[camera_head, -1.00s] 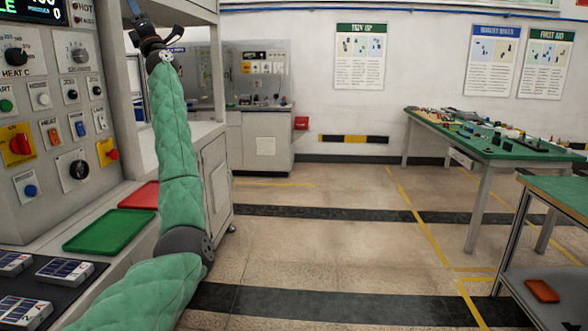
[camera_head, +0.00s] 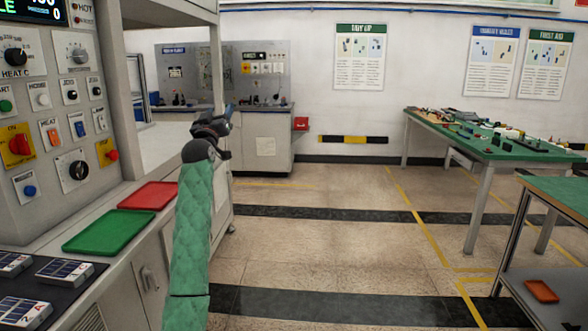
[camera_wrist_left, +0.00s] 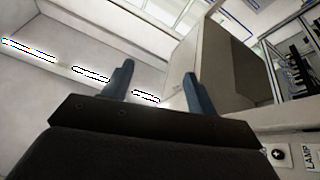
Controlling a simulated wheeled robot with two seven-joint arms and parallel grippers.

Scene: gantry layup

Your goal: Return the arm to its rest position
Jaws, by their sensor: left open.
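My left arm (camera_head: 192,235) wears a green quilted sleeve and comes up from the bottom of the head view. Its left gripper (camera_head: 227,117) is at the top of the arm, in front of the grey cabinet and bench at the back. In the left wrist view the two blue-grey fingers of the gripper (camera_wrist_left: 160,92) stand apart with nothing between them. That view looks up toward the ceiling lights and a beige machine housing. My right gripper is not in view.
The control panel (camera_head: 55,130) with knobs stands at the left. A red tray (camera_head: 148,196) and a green tray (camera_head: 109,232) lie on its ledge, with solar-cell-like modules (camera_head: 64,271) at lower left. A green-topped table (camera_head: 490,145) stands at the right. The middle floor is clear.

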